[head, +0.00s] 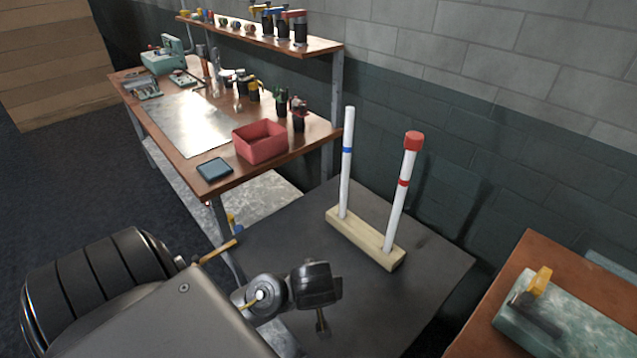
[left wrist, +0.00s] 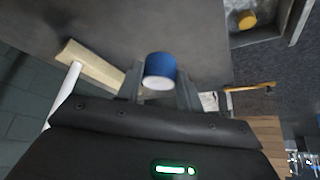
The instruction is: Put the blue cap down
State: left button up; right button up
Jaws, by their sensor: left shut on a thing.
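The blue cap (left wrist: 160,66) sits between the two fingers of my left gripper (left wrist: 159,84) in the left wrist view, and the gripper is shut on it. In the head view my left gripper (head: 322,325) is over the near part of the dark grey table (head: 400,300), and the cap is hidden there. I cannot tell how high the cap is above the table. A wooden block (head: 345,238) holds two upright white tubes. The left tube (head: 345,175) has a blue band and a bare top. The right tube (head: 397,215) has a red band and a red cap (head: 413,140).
A workbench (head: 190,165) with a red bin (head: 260,142) and several tools stands behind to the left. A brown table (head: 520,260) with a green board stands at the right. The grey table is clear around the wooden block.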

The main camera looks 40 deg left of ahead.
pick_arm(q)
jog(key=w+a+f, duration=0.2)
jog(key=w, duration=0.1)
jog(key=w+a+f+p, duration=0.1)
jog(key=w+a+f, duration=0.4)
jog(key=w+f, duration=0.1)
jog(key=shift+a+f, duration=0.1)
jog(key=shift+a, duration=0.15)
jog(key=shift+w+a+f, duration=0.3)
jog(key=shift+a+f, duration=0.05)
jog(key=shift+f, duration=1.75)
jog(key=o, duration=0.9)
jog(key=shift+f, duration=0.15)
jog(key=shift+o, duration=0.2)
